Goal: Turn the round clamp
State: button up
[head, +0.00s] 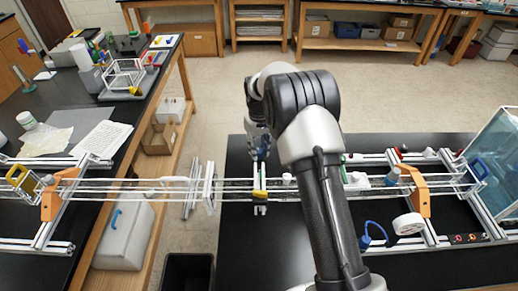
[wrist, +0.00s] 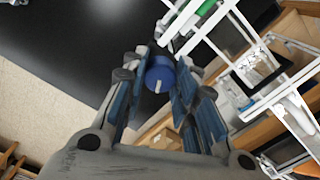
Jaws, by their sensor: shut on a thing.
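The round clamp (wrist: 159,74) shows in the wrist view as a blue round knob with a pale mark on its face. It sits between the blue-padded fingers of my gripper (wrist: 157,84), which is shut on it. In the head view my gripper (head: 259,146) points down over the rail frame, left of my arm. The clamp cannot be made out clearly there.
A long extrusion frame with clear tubes (head: 120,186) bridges the gap between the left bench and the black table (head: 240,240). Orange brackets (head: 420,192) stand along it. A white ring-shaped part (head: 408,223) lies at right. A black bin (head: 187,272) stands on the floor.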

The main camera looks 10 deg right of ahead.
aim_at(259, 150)
jog(key=o, duration=1.1)
jog(key=shift+r, duration=0.1)
notch_tip(259, 150, up, 12)
jog(key=shift+f, duration=0.1)
